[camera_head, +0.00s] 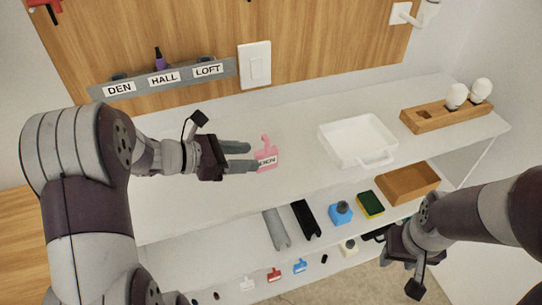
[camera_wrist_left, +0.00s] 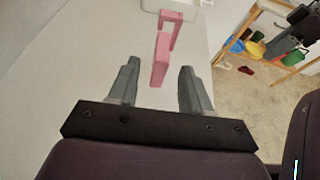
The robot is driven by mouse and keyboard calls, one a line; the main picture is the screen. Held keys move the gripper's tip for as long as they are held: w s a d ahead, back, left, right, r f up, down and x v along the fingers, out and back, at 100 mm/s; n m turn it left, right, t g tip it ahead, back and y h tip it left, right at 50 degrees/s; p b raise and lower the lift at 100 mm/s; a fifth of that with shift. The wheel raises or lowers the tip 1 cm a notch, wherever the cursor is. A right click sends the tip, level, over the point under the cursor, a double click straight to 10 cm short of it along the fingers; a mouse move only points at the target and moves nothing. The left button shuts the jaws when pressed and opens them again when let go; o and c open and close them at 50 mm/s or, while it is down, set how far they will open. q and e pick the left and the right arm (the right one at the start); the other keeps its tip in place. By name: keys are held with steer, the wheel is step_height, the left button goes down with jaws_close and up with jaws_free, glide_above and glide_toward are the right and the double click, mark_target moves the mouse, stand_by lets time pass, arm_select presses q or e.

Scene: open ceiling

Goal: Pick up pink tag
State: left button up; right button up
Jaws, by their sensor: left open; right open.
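In the left wrist view the pink tag (camera_wrist_left: 161,58) stands ahead, between the lines of the two open fingers (camera_wrist_left: 157,78). I cannot tell whether its near edge is between the fingertips. My right gripper (camera_head: 405,262) is low at the right, away from the tag; its fingers are hard to make out.
A white tray (camera_head: 329,139) stands right of the tag, and a wooden holder (camera_head: 427,120) with white bulbs is further right. A rack (camera_head: 190,80) labelled DEN, HALL and LOFT is on the back panel.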

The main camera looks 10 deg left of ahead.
mark_target(277, 158)
arm_select(q)
steer(key=x, duration=0.8)
steer(key=shift+s+a+f+p, duration=0.1)
steer(key=shift+f+p, duration=0.1)
steer(key=shift+p, duration=0.2)
jaws_close()
